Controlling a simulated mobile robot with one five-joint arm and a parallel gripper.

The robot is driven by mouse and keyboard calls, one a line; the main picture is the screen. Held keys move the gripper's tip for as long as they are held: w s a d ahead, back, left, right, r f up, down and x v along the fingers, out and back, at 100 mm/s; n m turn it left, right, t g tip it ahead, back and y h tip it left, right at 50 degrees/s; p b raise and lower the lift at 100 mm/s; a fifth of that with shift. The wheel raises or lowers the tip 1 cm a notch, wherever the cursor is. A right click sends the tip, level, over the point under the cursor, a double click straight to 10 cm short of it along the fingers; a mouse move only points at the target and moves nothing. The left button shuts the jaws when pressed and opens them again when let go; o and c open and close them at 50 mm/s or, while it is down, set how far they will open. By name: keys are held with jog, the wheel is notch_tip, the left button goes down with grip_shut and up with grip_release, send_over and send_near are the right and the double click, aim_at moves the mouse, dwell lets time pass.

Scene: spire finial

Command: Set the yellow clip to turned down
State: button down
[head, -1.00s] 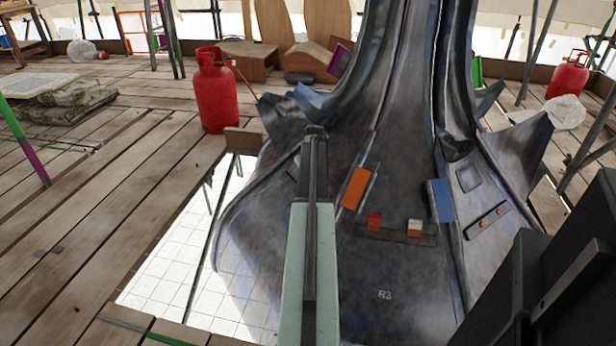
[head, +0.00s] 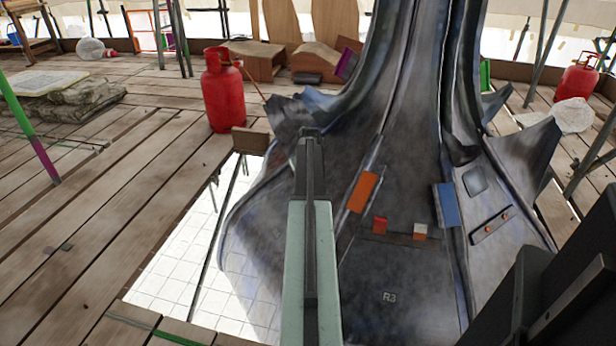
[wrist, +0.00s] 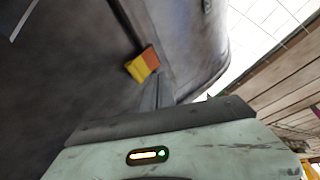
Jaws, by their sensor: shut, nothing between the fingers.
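The yellow clip (wrist: 142,65) shows in the wrist view as a small block, yellow on one side and orange on the other. It sits on the dark grey metal surface beside a dark strip. My gripper (wrist: 156,82) is shut and empty, its fingertips just below the clip in that picture. I cannot tell whether they touch it. In the head view I cannot make out the yellow clip. My arm covers part of the spire's metal skin (head: 395,275) there.
An orange plate (head: 362,192), a blue plate (head: 447,204) and red (head: 380,225) and white-and-red (head: 420,231) blocks sit on the spire. A red gas cylinder (head: 222,95) stands behind left on the plank floor (head: 110,200). A floor opening shows white tiles (head: 185,265).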

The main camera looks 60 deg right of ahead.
jog(key=p+v, duration=0.9)
jog(key=v, duration=0.1)
jog(key=shift+r, duration=0.4)
jog(key=shift+w, duration=0.1)
